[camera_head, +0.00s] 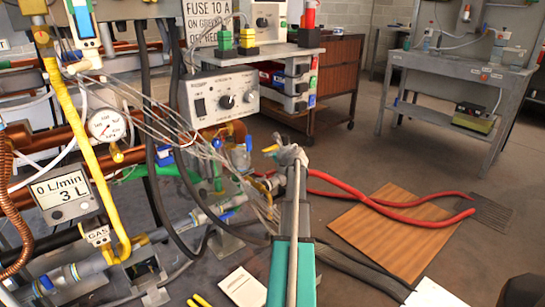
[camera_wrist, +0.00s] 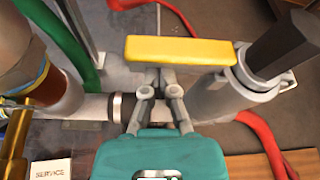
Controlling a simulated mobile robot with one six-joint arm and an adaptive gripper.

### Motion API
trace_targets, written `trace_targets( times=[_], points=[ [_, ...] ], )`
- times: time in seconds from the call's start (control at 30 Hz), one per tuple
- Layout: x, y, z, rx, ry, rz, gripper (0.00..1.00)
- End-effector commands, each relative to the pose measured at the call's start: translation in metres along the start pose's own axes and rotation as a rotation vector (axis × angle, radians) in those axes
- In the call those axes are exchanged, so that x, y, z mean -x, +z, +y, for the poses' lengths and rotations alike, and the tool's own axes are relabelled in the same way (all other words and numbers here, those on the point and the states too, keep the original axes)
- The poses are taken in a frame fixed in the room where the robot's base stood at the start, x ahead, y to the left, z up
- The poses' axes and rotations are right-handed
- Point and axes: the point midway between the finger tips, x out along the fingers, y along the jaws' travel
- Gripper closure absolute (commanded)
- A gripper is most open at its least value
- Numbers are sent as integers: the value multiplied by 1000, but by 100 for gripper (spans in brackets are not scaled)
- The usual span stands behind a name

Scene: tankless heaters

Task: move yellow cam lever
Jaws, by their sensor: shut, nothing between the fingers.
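The yellow cam lever (camera_wrist: 180,50) is a flat yellow bar lying crosswise in the wrist view, beside a grey cylindrical coupling (camera_wrist: 232,92) with a dark hose end in it. My gripper (camera_wrist: 160,78) is shut and empty, its fingertips at the near edge of the lever; I cannot tell whether they touch it. In the head view a small yellow piece, apparently the lever (camera_head: 271,149), shows just left of my gripper (camera_head: 292,155). The arm hides part of the fitting there.
Red hoses (camera_head: 400,203) run right over a brown mat (camera_head: 385,232). Pipes, thin wires (camera_head: 185,130) and a pressure gauge (camera_head: 108,125) crowd the left. In the wrist view a green hose (camera_wrist: 75,45) and a metal pipe are at left. Open floor lies at right.

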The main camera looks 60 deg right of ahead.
Motion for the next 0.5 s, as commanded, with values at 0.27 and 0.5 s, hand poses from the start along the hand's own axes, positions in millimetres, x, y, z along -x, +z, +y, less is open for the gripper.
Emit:
trace_targets(
  times=[0.27,0.5],
  points=[
    [-3,7,-2,-12,-6,-18,100],
    [-8,-2,0,-10,-3,-15,100]
  ],
)
